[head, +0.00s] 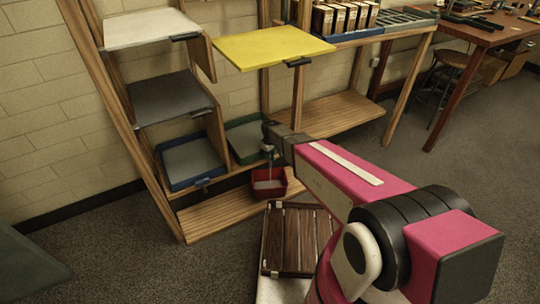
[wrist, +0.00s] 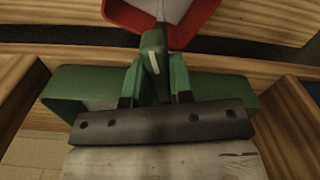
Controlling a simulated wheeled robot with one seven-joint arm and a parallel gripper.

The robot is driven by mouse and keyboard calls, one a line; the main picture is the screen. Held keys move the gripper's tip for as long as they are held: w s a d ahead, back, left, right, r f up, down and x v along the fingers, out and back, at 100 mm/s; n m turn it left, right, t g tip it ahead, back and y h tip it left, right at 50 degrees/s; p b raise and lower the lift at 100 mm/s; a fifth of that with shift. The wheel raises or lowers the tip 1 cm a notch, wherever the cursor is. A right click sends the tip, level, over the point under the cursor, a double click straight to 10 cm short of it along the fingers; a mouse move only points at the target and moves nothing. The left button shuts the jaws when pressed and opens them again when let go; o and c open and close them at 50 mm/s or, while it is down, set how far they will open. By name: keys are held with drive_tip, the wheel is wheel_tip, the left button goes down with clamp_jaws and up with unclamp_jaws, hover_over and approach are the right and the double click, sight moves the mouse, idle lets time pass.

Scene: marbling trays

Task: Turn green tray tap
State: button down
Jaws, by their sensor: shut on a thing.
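The green tray (head: 247,136) sits on a low shelf of the wooden rack, partly hidden behind my arm. It also shows in the wrist view (wrist: 75,88). Its green tap (wrist: 154,50), with a white mark on it, projects from the tray's front. My gripper (wrist: 156,84) has its two fingers on either side of the tap and is shut on it. In the head view my gripper (head: 270,134) reaches the tray's front, and the tap is small there. A thin pale streak drops from the tap toward the red bin (head: 268,190) below.
A blue tray (head: 190,162) stands left of the green one. Above are a grey tray (head: 172,97), a white tray (head: 148,28) and a yellow tray (head: 272,46). A dark slatted wooden piece (head: 292,240) lies in front of the rack. Rack posts stand close by.

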drive_tip(key=shift+m, duration=1.7)
drive_tip(key=c, duration=1)
unclamp_jaws()
wheel_tip(320, 180, up, 11)
drive_tip(key=shift+f, duration=0.1)
